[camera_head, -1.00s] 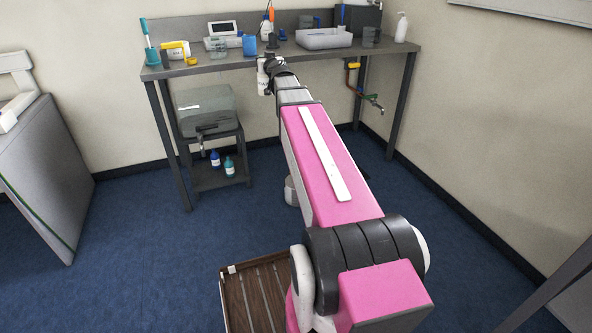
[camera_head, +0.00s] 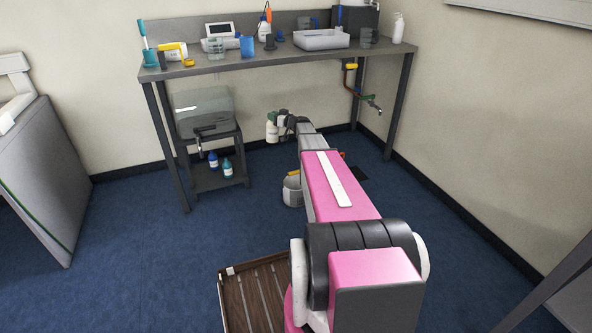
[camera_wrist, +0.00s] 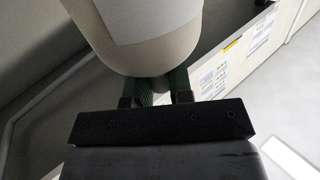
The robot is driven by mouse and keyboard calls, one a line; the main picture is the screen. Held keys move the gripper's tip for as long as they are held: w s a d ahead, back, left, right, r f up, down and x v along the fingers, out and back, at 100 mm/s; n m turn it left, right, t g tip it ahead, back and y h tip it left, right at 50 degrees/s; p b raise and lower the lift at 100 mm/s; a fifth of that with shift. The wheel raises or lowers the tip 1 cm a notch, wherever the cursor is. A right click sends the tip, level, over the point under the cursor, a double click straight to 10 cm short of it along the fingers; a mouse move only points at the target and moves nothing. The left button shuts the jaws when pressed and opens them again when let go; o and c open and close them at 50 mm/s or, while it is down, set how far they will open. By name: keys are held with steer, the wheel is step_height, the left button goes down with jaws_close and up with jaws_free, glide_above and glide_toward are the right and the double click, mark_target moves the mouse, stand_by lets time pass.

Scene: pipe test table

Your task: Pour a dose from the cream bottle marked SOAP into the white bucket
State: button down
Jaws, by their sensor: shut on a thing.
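The cream bottle (camera_head: 271,130) is held by my gripper (camera_head: 281,124), in front of the workbench and below its top. It looks roughly upright in the head view, and its marking is too small to read. In the wrist view the bottle (camera_wrist: 150,35) fills the upper middle, with part of a pale label, and the fingers of my gripper (camera_wrist: 162,88) are shut on it. The white bucket (camera_head: 292,192) stands on the floor, below and slightly right of the bottle in the picture. My arm hides its right side, and its inside cannot be seen clearly.
The workbench (camera_head: 230,68) carries a white tray (camera_head: 321,40), a blue cup (camera_head: 247,46), a pump bottle (camera_head: 398,28) and other items. A low stand (camera_head: 220,178) with a glass tank (camera_head: 203,108) is left of the bottle. Blue floor is open at left.

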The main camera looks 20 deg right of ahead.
steer(key=d+f+n+g+y, duration=0.2)
steer(key=d+f+g, duration=0.1)
steer(key=f, duration=0.9)
steer(key=d+f+n+g+y, duration=0.1)
steer(key=d+f, duration=0.4)
steer(key=f, duration=0.7)
steer(key=d+f+n+g+y, duration=0.2)
steer(key=d+f+g+y, duration=0.1)
steer(key=f, duration=0.9)
steer(key=shift+d+n+g, duration=0.3)
steer(key=shift+d+g, duration=0.3)
steer(key=shift+g, duration=0.3)
steer(key=shift+w+y, duration=0.15)
steer(key=shift+y, duration=0.15)
steer(key=shift+m, duration=0.7)
steer(key=shift+f, duration=0.1)
steer(key=shift+f+m, duration=0.1)
steer(key=shift+m, duration=0.5)
